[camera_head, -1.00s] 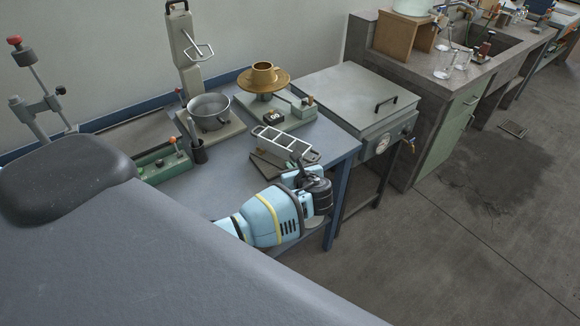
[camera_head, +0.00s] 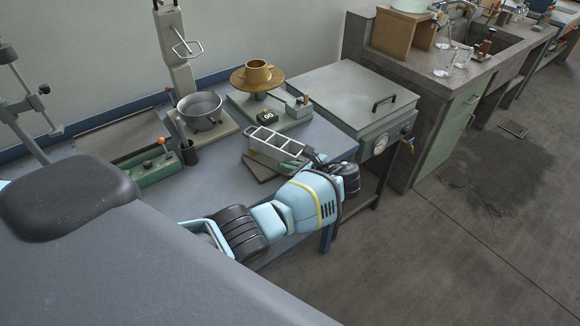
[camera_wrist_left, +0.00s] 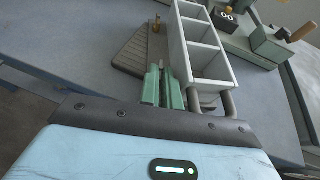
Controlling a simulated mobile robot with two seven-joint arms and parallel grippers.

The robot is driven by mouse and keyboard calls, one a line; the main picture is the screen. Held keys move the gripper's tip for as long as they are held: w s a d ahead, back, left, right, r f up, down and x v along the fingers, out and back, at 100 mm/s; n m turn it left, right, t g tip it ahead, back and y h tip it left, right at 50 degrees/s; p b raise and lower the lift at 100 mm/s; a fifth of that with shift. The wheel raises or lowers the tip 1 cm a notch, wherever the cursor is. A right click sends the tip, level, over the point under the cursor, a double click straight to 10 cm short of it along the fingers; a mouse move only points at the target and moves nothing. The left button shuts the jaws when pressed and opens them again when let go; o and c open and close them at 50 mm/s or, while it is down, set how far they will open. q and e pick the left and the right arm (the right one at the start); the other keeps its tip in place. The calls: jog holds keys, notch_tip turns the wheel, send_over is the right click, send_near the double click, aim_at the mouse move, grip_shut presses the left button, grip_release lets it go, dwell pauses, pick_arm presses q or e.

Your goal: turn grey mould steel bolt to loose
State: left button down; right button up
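The grey mould (camera_head: 276,146) is a long open tray with cross walls, at the front right of the blue bench. It also shows in the left wrist view (camera_wrist_left: 207,65), right of the fingers. My left gripper (camera_head: 297,163) is at the mould's near right end. In the left wrist view its two green fingers (camera_wrist_left: 162,72) point toward the mould's side, close together with a narrow gap. I cannot tell whether the steel bolt is between the tips; I cannot make it out clearly. A small brass piece (camera_wrist_left: 156,25) stands beyond the tips. My right gripper is not in view.
A dark ribbed plate (camera_wrist_left: 134,52) lies beside the mould. A metal pot (camera_head: 203,110), a brass cup on a round plate (camera_head: 258,78) and a green box (camera_head: 148,165) stand behind and left. A lidded steel tank (camera_head: 350,90) adjoins the right.

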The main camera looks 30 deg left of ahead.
pick_arm(q)
jog(key=c, duration=1.6)
grip_release()
